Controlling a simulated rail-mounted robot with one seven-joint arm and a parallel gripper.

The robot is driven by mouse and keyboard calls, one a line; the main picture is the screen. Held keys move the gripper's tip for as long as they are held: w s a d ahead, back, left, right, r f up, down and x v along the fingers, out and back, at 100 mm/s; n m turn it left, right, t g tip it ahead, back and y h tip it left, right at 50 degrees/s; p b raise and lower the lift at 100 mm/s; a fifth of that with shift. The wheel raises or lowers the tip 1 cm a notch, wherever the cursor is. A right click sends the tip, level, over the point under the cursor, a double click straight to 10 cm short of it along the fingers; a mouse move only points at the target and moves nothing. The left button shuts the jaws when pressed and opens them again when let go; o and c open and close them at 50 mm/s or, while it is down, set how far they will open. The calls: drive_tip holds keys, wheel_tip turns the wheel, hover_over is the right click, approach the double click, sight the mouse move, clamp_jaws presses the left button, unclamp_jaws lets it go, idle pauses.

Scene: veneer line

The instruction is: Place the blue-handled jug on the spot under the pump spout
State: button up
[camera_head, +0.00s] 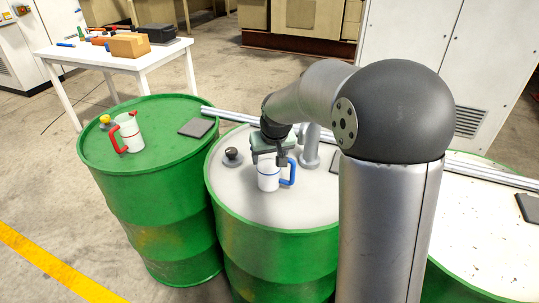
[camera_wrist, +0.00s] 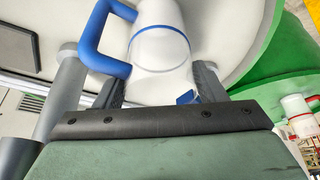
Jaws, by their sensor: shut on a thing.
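The blue-handled jug (camera_head: 268,181) is white with a blue band and stands upright at the middle drum's white top; I cannot tell whether its base touches. My gripper (camera_head: 270,159) is shut on it from above. In the wrist view the jug (camera_wrist: 160,48) sits between the two fingers of my gripper (camera_wrist: 162,88), its blue handle to the left. A grey upright post (camera_head: 310,150), perhaps part of the pump, stands just right of the jug. The spout and the spot under it are not clearly visible, and my arm hides part of that area.
A red-handled jug (camera_head: 129,135), a yellow-topped knob (camera_head: 106,121) and a dark square pad (camera_head: 196,127) are on the left green drum. A black knob (camera_head: 232,155) is left of my gripper. A metal rail (camera_head: 228,114) runs behind the drums. A white table (camera_head: 88,56) stands behind.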

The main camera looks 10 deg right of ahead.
drive_tip(key=shift+f, duration=0.25)
drive_tip(key=o, duration=1)
drive_tip(key=shift+r, duration=0.1)
drive_tip(key=shift+r, duration=0.3)
drive_tip(key=v, duration=1.2)
drive_tip(key=s+f+g, duration=0.1)
drive_tip(key=s+f, duration=0.4)
drive_tip(key=s, duration=0.6)
drive_tip(key=s+f+g, duration=0.2)
drive_tip(key=s+f, duration=0.3)
drive_tip(key=s, duration=0.6)
drive_tip(key=shift+s+a+f+b, duration=0.15)
drive_tip(key=shift+s+a+b, duration=0.05)
drive_tip(key=shift+a+b, duration=0.15)
drive_tip(key=shift+g, duration=0.5)
drive_tip(key=s+f, duration=0.1)
drive_tip(key=s, duration=0.2)
drive_tip(key=s+f, duration=0.1)
drive_tip(key=s, duration=0.1)
drive_tip(key=shift+f, duration=0.35)
drive_tip(key=c, duration=0.7)
